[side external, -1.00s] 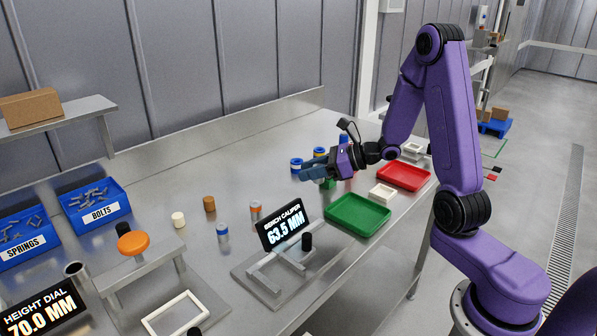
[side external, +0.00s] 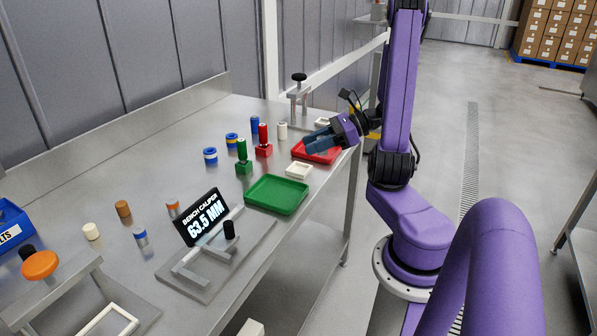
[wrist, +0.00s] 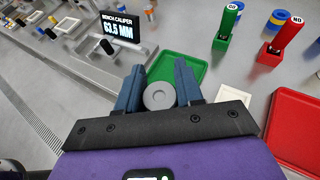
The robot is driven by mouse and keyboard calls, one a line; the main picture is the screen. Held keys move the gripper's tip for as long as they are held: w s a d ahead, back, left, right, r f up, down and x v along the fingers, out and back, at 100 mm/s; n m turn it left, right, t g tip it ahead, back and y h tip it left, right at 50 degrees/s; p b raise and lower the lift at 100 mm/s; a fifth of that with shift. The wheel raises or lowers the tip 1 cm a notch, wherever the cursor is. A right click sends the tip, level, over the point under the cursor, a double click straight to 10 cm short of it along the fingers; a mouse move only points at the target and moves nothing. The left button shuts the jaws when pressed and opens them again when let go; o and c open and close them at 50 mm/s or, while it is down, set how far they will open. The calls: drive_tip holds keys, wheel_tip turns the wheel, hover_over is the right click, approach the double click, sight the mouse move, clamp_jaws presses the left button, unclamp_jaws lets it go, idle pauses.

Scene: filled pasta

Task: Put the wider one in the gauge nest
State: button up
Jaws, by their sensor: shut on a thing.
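In the side view the gripper is in front of the red tray (side external: 332,158), and the held piece cannot be made out. Small white square nests stand beside the green tray (side external: 299,171) and behind the red tray (side external: 322,121); I cannot tell which is the gauge nest. The nearer one also shows in the wrist view (wrist: 233,95). A silver piece with a blue band (side external: 140,238) and one with an orange top (side external: 172,207) stand upright left of the caliper.
The bench caliper display (side external: 202,217) reads 63.5 MM. A green tray (side external: 277,210) lies right of it. Upright green GO (side external: 242,157) and red NO (side external: 263,141) gauges stand behind. Blue ringed pieces (side external: 210,156) are nearby. A white frame (side external: 110,322) lies at the front left.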

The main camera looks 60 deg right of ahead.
drive_tip(key=shift+s+d, duration=0.2)
drive_tip(key=shift+s, duration=0.15)
drive_tip(key=shift+w+d+f, duration=0.1)
drive_tip(key=shift+d+f, duration=0.05)
drive_tip(key=w+d+f, duration=0.2)
drive_tip(key=w+f, duration=0.1)
drive_tip(key=w+d+f, duration=0.2)
drive_tip(key=w+f, duration=0.1)
drive_tip(key=w, duration=0.1)
drive_tip(key=w+d+f, duration=0.3)
drive_tip(key=shift+w+d, duration=0.1)
drive_tip(key=shift+w, duration=0.3)
drive_tip(key=shift+w+d+f, duration=0.1)
drive_tip(key=shift+w+f, duration=0.05)
drive_tip(key=shift+f, duration=1.7)
drive_tip(key=shift+f, duration=0.1)
drive_tip(key=o, duration=1.1)
drive_tip(key=shift+f, duration=0.1)
drive_tip(key=shift+c, duration=0.2)
